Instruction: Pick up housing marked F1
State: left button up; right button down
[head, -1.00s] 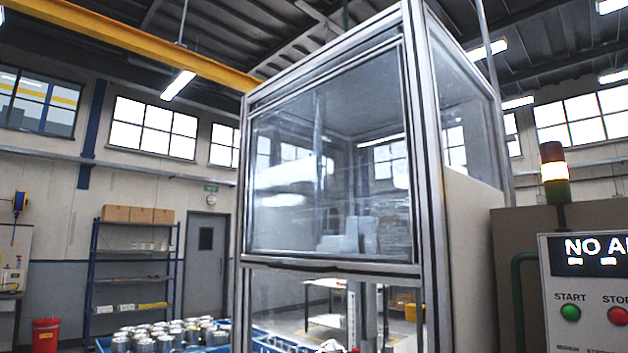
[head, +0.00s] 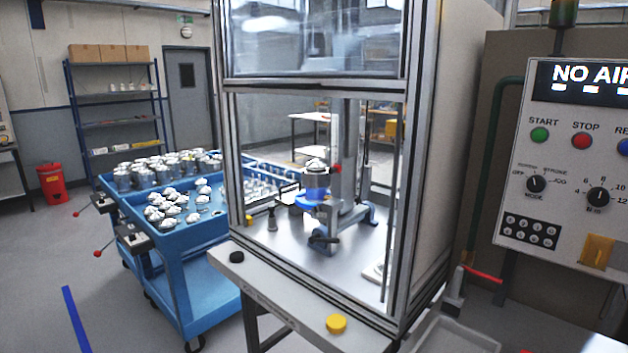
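Several silver metal housings (head: 150,170) stand close together on the back part of a blue cart at left. No marking can be read on any of them at this size, so I cannot tell which is F1. One silver cylindrical part (head: 316,180) sits upright in a blue fixture (head: 318,200) inside the framed enclosure; no mark shows on it. Smaller rounded silver parts (head: 170,205) lie on the front part of the cart. Neither of my grippers is in view.
The blue cart (head: 190,262) stands left of the enclosure, with red-knobbed levers at its left side. The enclosure's clear guard (head: 315,38) is raised above an opening. A control panel (head: 570,160) reading "NO AIR" stands at right.

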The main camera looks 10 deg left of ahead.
aim_at(317, 186)
jog(key=i+j+z, duration=0.3)
jog(key=i+j, duration=0.2)
jog(key=i+j+z, duration=0.2)
jog(key=j, duration=0.25)
jog(key=i+j+z, duration=0.3)
jog(key=j, duration=0.45)
jog(key=i, duration=0.1)
